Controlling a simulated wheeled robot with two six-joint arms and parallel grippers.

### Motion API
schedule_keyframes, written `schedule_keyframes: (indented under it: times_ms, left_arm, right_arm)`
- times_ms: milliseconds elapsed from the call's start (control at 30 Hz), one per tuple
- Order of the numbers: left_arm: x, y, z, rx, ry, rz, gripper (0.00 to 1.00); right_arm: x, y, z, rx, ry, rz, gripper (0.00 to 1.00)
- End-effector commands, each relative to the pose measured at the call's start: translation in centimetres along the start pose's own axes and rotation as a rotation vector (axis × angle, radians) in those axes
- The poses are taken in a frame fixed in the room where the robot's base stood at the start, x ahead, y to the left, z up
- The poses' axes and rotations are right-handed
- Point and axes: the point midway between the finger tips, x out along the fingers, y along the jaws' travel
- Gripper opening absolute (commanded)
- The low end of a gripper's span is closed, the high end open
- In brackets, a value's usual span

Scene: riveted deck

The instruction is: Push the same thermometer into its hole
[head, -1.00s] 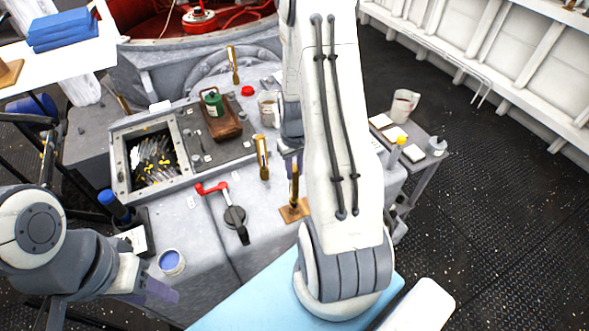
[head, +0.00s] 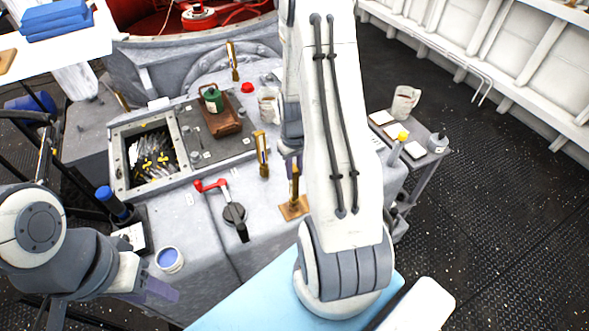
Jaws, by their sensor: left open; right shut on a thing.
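A brass thermometer (head: 294,186) stands roughly upright over a small wooden block (head: 294,208) at the right part of the grey bench. My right gripper (head: 291,160) is shut at its upper end; my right arm hides much of this contact. Whether its lower end sits in a hole cannot be told. Another brass thermometer (head: 262,153) stands just to the left, apart from the gripper. A third brass one (head: 232,61) stands further back. My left gripper (head: 160,291) is open and empty, low at the left by the bench's front.
A brown tray (head: 222,123) holds a green can. A white cup (head: 268,105) stands behind. A side table (head: 425,163) stands right.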

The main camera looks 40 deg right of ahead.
Motion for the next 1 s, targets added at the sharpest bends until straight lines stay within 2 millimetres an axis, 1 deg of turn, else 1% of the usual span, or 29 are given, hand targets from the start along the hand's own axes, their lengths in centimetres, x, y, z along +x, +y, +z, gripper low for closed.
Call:
schedule_keyframes:
  times_ms: [33, 67, 100, 133, 433, 567, 667, 900, 1000]
  left_arm:
    - [0.1, 0.0, 0.0, 0.000, 0.000, 0.000, 0.50]
    - [0.1, 0.0, 0.0, 0.000, 0.000, 0.000, 0.50]
    - [0.0, 0.0, 0.0, 0.000, 0.000, 0.000, 0.50]
    - [0.0, 0.0, 0.0, 0.000, 0.000, 0.000, 0.50]
    - [0.1, 0.0, 0.0, 0.002, 0.000, 0.000, 0.50]
    - [0.2, 0.0, 0.0, 0.002, 0.000, 0.000, 0.50]
    - [0.4, 0.0, 0.0, 0.002, 0.000, 0.000, 0.50]
    - [0.9, -0.1, 0.1, 0.002, 0.000, 0.000, 0.50]
    - [1.0, -0.1, 0.1, 0.002, 0.000, 0.000, 0.50]
  right_arm:
    - [0.2, 0.0, 0.0, 0.000, 0.001, 0.000, 0.00]
    - [0.1, 0.0, 0.0, 0.000, 0.001, 0.000, 0.36]
    - [0.0, 0.0, 0.0, 0.000, 0.001, 0.000, 0.52]
    - [0.0, 0.0, 0.0, 0.000, 0.001, 0.000, 0.60]
    - [0.0, 0.0, 0.0, 0.000, 0.000, 0.000, 0.60]
    - [-0.8, 0.0, -0.1, 0.000, 0.003, 0.001, 0.60]
    - [-2.3, 0.0, -0.1, 0.000, 0.006, 0.002, 0.60]
    - [-7.1, 0.0, -0.1, 0.000, 0.007, 0.002, 0.60]
    - [-8.7, 0.0, -0.1, 0.000, 0.005, 0.001, 0.60]
